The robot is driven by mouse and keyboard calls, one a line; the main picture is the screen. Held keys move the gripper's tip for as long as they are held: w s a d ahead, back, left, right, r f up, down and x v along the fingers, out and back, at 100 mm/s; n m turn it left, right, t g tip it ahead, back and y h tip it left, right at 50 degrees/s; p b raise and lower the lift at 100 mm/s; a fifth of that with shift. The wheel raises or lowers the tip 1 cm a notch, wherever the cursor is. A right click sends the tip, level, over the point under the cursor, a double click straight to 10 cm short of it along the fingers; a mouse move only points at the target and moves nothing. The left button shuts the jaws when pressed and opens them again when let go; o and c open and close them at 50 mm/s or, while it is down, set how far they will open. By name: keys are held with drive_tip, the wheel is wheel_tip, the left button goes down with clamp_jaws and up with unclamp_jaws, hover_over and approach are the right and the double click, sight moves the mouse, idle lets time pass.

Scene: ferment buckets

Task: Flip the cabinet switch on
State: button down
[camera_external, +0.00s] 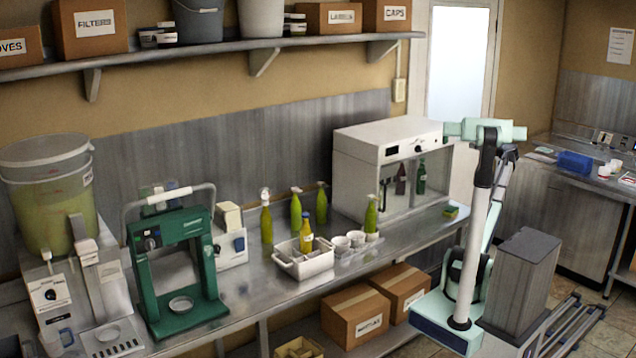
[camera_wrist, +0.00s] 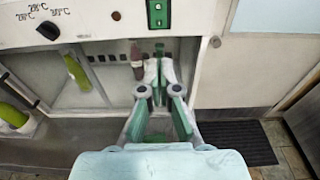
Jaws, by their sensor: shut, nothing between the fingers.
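The cabinet (camera_external: 352,150) is a white box with an open front on the steel counter, and bottles stand inside. Its upper front panel (camera_wrist: 100,20) fills the top of the wrist view. There a green switch (camera_wrist: 158,14) sits right of a black knob (camera_wrist: 48,30) with temperature marks. Whether the switch is on or off I cannot tell. My gripper (camera_wrist: 160,62) is shut and empty, its tips just below the switch in the picture; contact is not clear. In the external view my arm's end is at the cabinet's right front corner, and the switch cannot be made out.
A brown bottle (camera_wrist: 137,58) stands inside the cabinet behind my fingers. Green bottles (camera_wrist: 76,72) show to the left. A white crate (camera_external: 303,262), cups (camera_external: 340,244) and a yellow-green sponge (camera_external: 450,211) are on the counter. The floor right of the cabinet has a dark mat (camera_wrist: 238,143).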

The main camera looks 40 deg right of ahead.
sight(447, 142)
idle(0.3)
drive_tip(key=w+p, duration=0.1)
drive_tip(key=w, duration=0.3)
drive_tip(key=w+f+p, duration=0.1)
drive_tip(key=w, duration=0.4)
drive_tip(key=w+d+p, duration=0.1)
drive_tip(key=w, duration=0.4)
drive_tip(key=shift+f, duration=0.35)
drive_tip(key=shift+a, duration=0.1)
